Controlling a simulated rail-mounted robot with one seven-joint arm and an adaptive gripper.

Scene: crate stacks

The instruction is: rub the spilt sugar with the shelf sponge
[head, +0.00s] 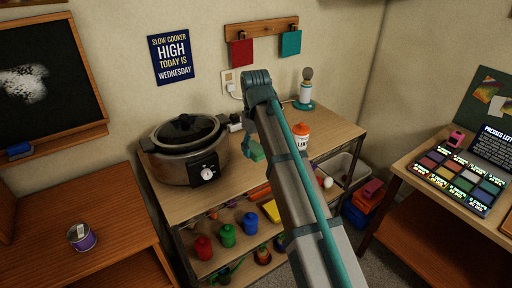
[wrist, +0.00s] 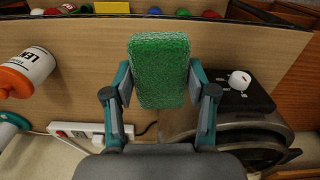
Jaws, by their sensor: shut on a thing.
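The green sponge (wrist: 160,70) is held between the two fingers of my gripper (wrist: 160,88) in the wrist view. The fingers are shut on its sides, and its textured broad face shows. In the head view a bit of the sponge (head: 257,152) shows left of my arm, over the wooden shelf top (head: 190,205). My gripper is mostly hidden behind my arm there. I cannot tell whether the sponge touches the shelf top. I see no spilt sugar that I can make out in either view; part of the shelf top is hidden by my arm.
A slow cooker (head: 187,150) stands left of my arm. An orange-capped bottle (head: 301,139) stands upright to its right. A power strip (wrist: 92,131) lies along the wall. Several coloured jars stand below. A chalkboard (head: 75,98) with a white smudge hangs left.

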